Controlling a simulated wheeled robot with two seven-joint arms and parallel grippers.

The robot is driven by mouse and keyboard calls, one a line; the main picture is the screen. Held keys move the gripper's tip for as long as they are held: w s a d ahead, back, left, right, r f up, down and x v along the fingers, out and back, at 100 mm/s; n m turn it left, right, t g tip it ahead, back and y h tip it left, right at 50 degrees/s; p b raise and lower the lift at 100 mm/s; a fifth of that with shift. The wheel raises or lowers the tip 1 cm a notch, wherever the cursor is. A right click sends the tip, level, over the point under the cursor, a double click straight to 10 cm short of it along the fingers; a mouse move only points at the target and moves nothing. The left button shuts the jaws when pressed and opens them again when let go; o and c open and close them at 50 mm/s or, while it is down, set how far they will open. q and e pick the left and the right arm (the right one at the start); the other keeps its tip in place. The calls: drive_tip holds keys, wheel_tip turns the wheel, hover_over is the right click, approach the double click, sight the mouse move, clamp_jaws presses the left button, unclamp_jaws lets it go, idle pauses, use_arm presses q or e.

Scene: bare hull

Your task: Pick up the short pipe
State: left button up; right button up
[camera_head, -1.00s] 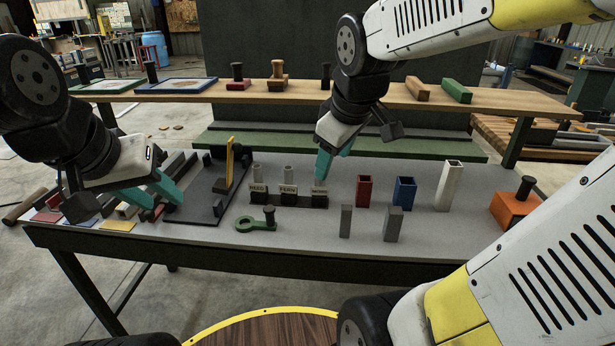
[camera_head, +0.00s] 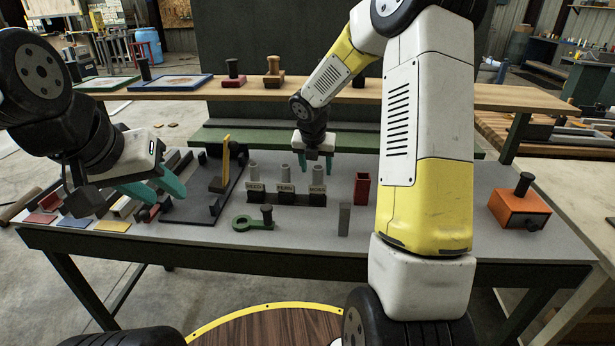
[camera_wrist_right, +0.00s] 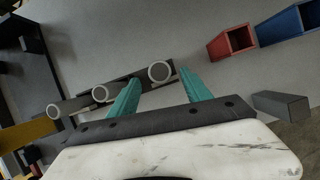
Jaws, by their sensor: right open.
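Three grey pipes stand in a row of dark labelled holders: a left pipe (camera_head: 253,171), a middle pipe (camera_head: 286,172) and a right pipe (camera_head: 317,174). I cannot tell for sure which is the short one. My right gripper (camera_head: 315,163) is open, pointing down just above the right pipe. In the wrist view its teal fingers (camera_wrist_right: 158,76) lie either side of that pipe's top. My left gripper (camera_head: 158,188) is open and empty at the table's left.
A red square tube (camera_head: 361,188) and a grey block (camera_head: 344,219) stand right of the holders. A green ring-ended tool (camera_head: 248,222) lies in front. A dark tray (camera_head: 195,205) is at left. A blue tube (camera_wrist_right: 287,24) shows in the wrist view. My right arm hides part of the table.

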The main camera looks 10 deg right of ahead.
sight(318, 177)
drive_tip(key=x, duration=0.5)
drive_tip(key=shift+d+f, duration=0.1)
drive_tip(key=shift+f, duration=0.05)
drive_tip(key=shift+c, duration=0.5)
clamp_jaws()
